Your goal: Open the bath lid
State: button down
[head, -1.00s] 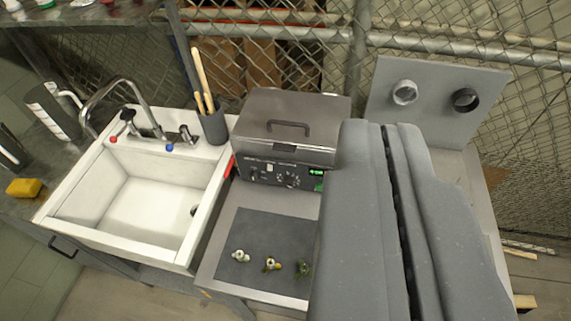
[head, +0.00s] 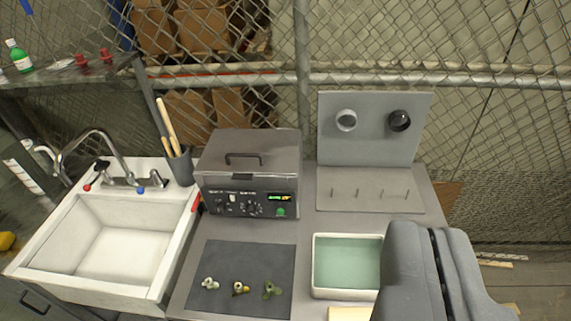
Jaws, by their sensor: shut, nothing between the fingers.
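The bath (head: 248,196) is a grey metal box with a dark front panel of knobs and a lit green display. It stands at the back of the grey bench, left of centre in the head view. Its lid (head: 262,150) lies flat and closed on top, with a dark bar handle (head: 245,157). My gripper (head: 432,240) is large and grey at the lower right, in front of the bench and to the right of the bath. Its two fingers are shut with only a thin dark gap between them, and it holds nothing. It is well apart from the lid.
A white sink (head: 108,243) with a tap stands left of the bath. A dark mat (head: 240,262) with several small fittings lies in front. A tray of greenish liquid (head: 346,262) and a grey pegged board (head: 368,128) are to the right. A cup of brushes (head: 180,166) stands close to the bath's left.

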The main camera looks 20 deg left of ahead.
aim_at(249, 147)
jog(key=z, duration=0.15)
jog(key=i, duration=1)
jog(key=u, duration=0.05)
